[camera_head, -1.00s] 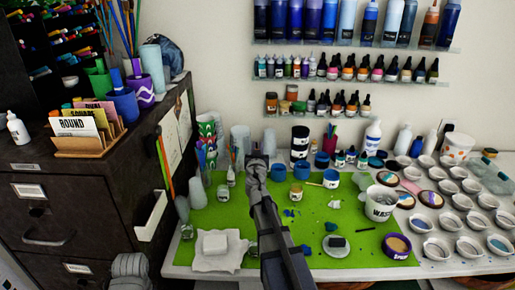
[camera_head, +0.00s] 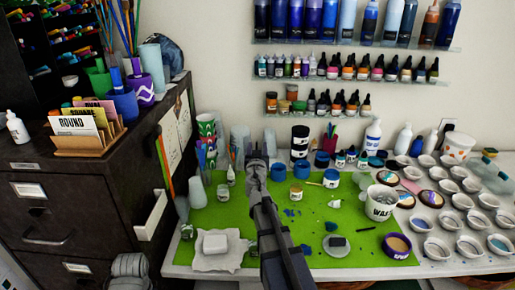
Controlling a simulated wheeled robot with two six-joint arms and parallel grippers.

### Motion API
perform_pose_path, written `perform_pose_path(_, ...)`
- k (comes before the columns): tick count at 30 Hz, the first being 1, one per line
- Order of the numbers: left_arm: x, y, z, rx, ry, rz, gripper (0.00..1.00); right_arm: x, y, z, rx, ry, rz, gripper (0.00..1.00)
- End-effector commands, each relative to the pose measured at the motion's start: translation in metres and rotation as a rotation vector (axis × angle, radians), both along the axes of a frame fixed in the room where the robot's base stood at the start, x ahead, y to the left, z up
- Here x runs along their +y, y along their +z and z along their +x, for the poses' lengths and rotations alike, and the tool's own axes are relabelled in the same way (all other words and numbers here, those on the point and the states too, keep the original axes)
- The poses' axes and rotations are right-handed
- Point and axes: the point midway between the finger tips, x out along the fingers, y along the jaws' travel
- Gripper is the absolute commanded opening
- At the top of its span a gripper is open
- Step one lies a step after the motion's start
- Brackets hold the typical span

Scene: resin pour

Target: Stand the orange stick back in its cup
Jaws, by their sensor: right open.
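My right gripper (camera_head: 256,161) is above the green mat (camera_head: 300,215), near its back edge, and looks empty. I see it from behind, so its fingers are small. A thin orange-tan stick (camera_head: 312,183) seems to lie near the small jars, right of the gripper; I cannot tell what it rests on. A clear cup (camera_head: 203,173) with several thin sticks stands at the mat's back left. A dark red cup (camera_head: 329,142) with sticks stands behind the jars. Which cup is the orange stick's own I cannot tell. My left gripper is not visible.
A white waste tub (camera_head: 380,205), a purple-rimmed round container (camera_head: 397,246) and many pale cups (camera_head: 436,248) stand at right. A white block (camera_head: 215,243) lies front left. A dark cabinet (camera_head: 105,205) borders the left.

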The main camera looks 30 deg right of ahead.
Motion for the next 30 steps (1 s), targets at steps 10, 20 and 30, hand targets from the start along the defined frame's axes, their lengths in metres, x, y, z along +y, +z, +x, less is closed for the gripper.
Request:
perform_pose_path(10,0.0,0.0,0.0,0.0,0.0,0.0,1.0,0.024,0.0,-0.04,0.0,0.001,0.0,0.54)
perform_pose_path(20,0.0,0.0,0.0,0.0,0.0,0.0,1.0,0.04,0.0,-0.066,0.0,0.001,0.0,0.54)
perform_pose_path(30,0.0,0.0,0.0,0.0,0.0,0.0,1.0,0.04,0.0,-0.065,0.0,0.0,0.0,0.54)
